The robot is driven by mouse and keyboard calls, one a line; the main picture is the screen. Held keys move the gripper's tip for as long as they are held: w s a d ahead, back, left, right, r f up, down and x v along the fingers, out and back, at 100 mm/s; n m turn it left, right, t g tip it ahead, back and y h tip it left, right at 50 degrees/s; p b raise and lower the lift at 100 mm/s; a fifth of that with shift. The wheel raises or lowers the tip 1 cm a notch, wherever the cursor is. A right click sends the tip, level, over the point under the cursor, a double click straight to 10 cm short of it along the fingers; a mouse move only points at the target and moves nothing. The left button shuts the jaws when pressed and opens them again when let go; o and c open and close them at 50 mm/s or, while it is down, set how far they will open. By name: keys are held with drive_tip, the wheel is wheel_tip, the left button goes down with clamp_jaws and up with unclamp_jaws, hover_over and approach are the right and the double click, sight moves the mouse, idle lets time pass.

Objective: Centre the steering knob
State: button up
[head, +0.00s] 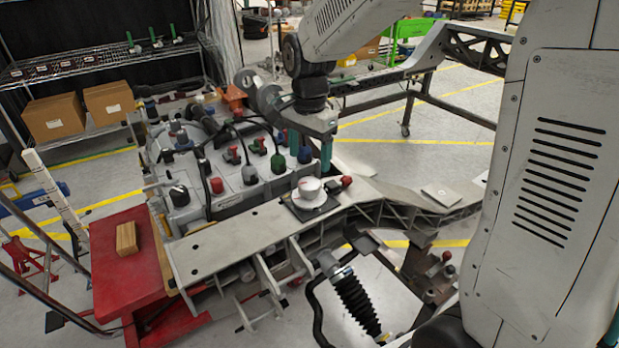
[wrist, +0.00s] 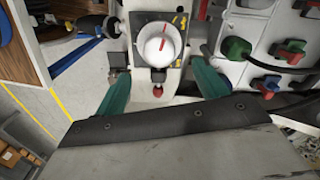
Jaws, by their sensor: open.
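The steering knob (head: 310,188) is a white round knob on a dark square plate (head: 294,209), on top of the pale beam. In the wrist view the knob (wrist: 152,52) sits at the top centre, with a thin red line on its top that looks slightly tilted from straight up. Its plate (wrist: 141,20) carries yellow and red marks on the right side. My gripper (head: 310,152) is open and empty, with teal fingers, behind and above the knob in the head view. In the wrist view my gripper (wrist: 160,88) has its fingers below the knob, apart from it.
A small red-tipped knob (head: 347,182) stands beside the plate; it also shows between my fingers (wrist: 158,90). A grey control panel (head: 240,190) with several coloured connectors and cables is left of my gripper. A wooden block (head: 126,238) lies on the red stand (head: 118,276).

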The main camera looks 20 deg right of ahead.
sight(309, 182)
wheel_tip(309, 182, down, 7)
drive_tip(key=shift+f, duration=0.1)
idle(0.3)
drive_tip(key=c, duration=1)
